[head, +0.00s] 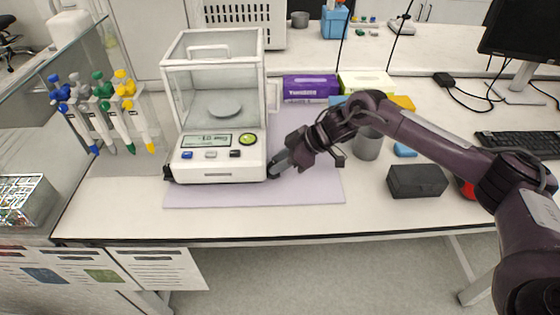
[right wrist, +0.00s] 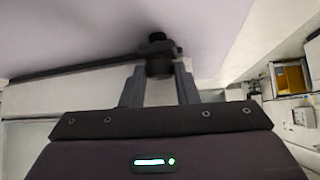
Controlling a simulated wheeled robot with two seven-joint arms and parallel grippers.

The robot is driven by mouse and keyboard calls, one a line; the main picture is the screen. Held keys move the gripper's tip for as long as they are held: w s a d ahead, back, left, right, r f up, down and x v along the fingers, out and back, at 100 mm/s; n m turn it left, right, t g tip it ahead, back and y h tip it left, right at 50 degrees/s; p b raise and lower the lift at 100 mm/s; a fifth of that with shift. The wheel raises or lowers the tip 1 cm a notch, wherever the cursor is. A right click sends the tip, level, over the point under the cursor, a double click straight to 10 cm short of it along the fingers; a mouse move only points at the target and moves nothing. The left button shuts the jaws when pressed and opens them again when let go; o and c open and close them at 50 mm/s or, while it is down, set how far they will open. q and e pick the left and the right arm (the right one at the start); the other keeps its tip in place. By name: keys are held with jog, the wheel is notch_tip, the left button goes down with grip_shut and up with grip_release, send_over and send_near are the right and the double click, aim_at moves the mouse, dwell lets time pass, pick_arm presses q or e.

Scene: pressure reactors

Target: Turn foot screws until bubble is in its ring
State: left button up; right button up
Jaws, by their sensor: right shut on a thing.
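An analytical balance (head: 218,110) with a glass draft shield stands on a lilac mat (head: 310,190). Its front carries a lit display (head: 206,140) and a round green bubble level (head: 248,138); the bubble's place in its ring is too small to tell. My right gripper (head: 273,172) is at the balance's front right lower corner. In the right wrist view its fingers (right wrist: 160,85) are shut on a black foot screw (right wrist: 160,66). The left foot screw (head: 169,173) shows dark at the front left corner. My left gripper is not in view.
Pipettes (head: 105,100) hang on a stand at the left. A purple box (head: 310,87), a grey cup (head: 367,143) and a black box (head: 417,181) stand to the right near my right arm. The mat's front strip is clear.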

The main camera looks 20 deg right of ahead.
jog(key=shift+w, duration=0.1)
jog(key=shift+w+n+g+y+b, duration=0.15)
jog(key=shift+n+g+y+b, duration=0.2)
jog(key=shift+n+g, duration=0.5)
jog(key=n+b, duration=0.1)
jog(key=n+g+b, duration=0.1)
jog(key=shift+w+n+g, duration=0.2)
jog(key=shift+n+g, duration=0.05)
jog(key=shift+n, duration=0.1)
jog(key=shift+d+r+n+g, duration=0.1)
jog(key=shift+r+n+g, duration=0.05)
jog(key=shift+n+g, duration=0.3)
jog(key=shift+w+n+b, duration=0.1)
jog(key=shift+n+b, duration=0.25)
jog(key=o, duration=1)
jog(key=shift+c, duration=0.2)
jog(key=shift+s, duration=0.25)
